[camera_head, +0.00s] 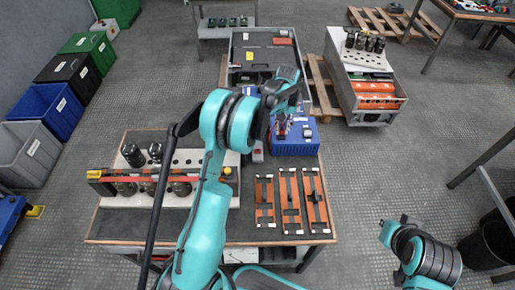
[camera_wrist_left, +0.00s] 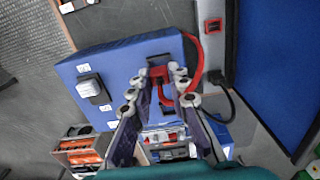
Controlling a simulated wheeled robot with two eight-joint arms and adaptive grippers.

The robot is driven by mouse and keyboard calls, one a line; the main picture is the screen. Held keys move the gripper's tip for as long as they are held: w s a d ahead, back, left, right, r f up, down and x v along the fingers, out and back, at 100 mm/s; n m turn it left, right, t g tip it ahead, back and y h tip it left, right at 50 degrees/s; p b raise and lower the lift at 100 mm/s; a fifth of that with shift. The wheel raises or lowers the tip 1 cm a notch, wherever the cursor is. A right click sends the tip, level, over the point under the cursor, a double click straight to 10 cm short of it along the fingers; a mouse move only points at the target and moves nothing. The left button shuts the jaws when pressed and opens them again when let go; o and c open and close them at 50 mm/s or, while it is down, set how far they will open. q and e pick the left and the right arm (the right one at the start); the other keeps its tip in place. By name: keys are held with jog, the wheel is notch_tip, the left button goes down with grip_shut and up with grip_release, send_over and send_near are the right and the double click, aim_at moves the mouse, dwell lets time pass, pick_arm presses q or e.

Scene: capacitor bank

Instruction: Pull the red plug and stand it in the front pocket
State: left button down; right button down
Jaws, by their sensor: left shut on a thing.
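My left gripper (camera_head: 283,124) is over the near left part of a blue box (camera_head: 297,148) at the back right of the workbench. In the left wrist view its two fingers are shut on the red plug (camera_wrist_left: 159,74) at the edge of the blue box (camera_wrist_left: 125,62). A red cable (camera_wrist_left: 198,52) curves away from the plug. I cannot tell whether the plug still sits in its socket. The front pocket cannot be made out for sure. My right arm is at the lower right; its gripper is too unclear to read.
A grey-black connector (camera_wrist_left: 90,87) stands on the blue box beside the plug. Orange bars (camera_head: 290,203) lie at the right of the workbench (camera_head: 246,228). Dark cylinders (camera_head: 133,156) stand at the left.

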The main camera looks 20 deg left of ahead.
pick_arm(q)
jog(key=shift+f+b, duration=0.35)
jog(key=shift+f, duration=0.35)
jog(key=shift+f+b, duration=0.35)
jog(key=shift+f, duration=0.15)
jog(key=shift+s+d+f+b, duration=0.15)
jog(key=shift+s+f+b, duration=0.1)
jog(key=shift+f+b, duration=0.1)
dwell(0.5)
jog(key=c, duration=1.5)
grip_release()
jog(key=shift+o, duration=0.8)
jog(key=shift+w+f, duration=0.2)
jog(key=shift+r, duration=0.1)
jog(key=shift+r, duration=0.1)
